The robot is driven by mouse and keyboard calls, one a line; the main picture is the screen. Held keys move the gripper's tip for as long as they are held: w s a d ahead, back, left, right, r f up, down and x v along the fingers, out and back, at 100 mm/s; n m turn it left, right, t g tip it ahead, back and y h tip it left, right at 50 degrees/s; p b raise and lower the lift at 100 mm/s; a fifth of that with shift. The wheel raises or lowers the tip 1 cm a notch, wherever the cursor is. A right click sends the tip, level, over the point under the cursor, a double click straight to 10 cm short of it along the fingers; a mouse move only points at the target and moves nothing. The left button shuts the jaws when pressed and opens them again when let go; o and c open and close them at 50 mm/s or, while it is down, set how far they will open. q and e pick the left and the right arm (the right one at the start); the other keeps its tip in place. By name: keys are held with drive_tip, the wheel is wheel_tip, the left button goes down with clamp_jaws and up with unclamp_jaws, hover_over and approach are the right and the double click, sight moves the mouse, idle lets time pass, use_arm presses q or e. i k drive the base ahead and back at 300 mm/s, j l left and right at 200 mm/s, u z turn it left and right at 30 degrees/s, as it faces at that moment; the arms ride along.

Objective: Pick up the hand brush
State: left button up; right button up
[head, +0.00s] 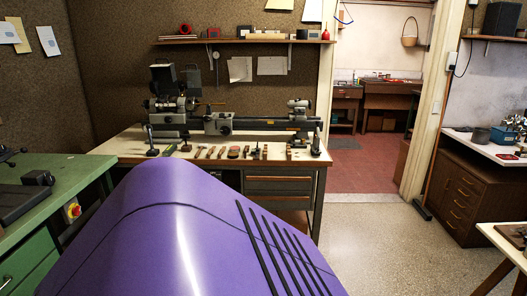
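I cannot pick out the hand brush for certain. A row of small tools lies along the front of the workbench (132,149) below the lathe (232,123). Among them is a short dark reddish-brown piece (234,152) that may be a brush, but it is too small to tell. Several wooden-handled tools (210,153) lie beside it. Neither of my grippers is in view, and nothing held can be seen. The large purple surface filling the lower middle seems to be part of my own body and hides the lower left of the bench.
A green bench (60,190) with a red-and-yellow switch (72,211) stands at left. A doorway (375,100) opens behind, right of the workbench. A brown drawer cabinet (462,192) and a pale table corner (500,238) are at right. The speckled floor (400,235) between is clear.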

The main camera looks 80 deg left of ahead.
sight(246, 150)
drive_tip(key=u, duration=2.75)
drive_tip(key=i+j, duration=0.55)
drive_tip(key=i, duration=0.2)
drive_tip(key=i+j+z, duration=0.15)
drive_tip(key=i+j, duration=0.4)
drive_tip(key=i, duration=0.25)
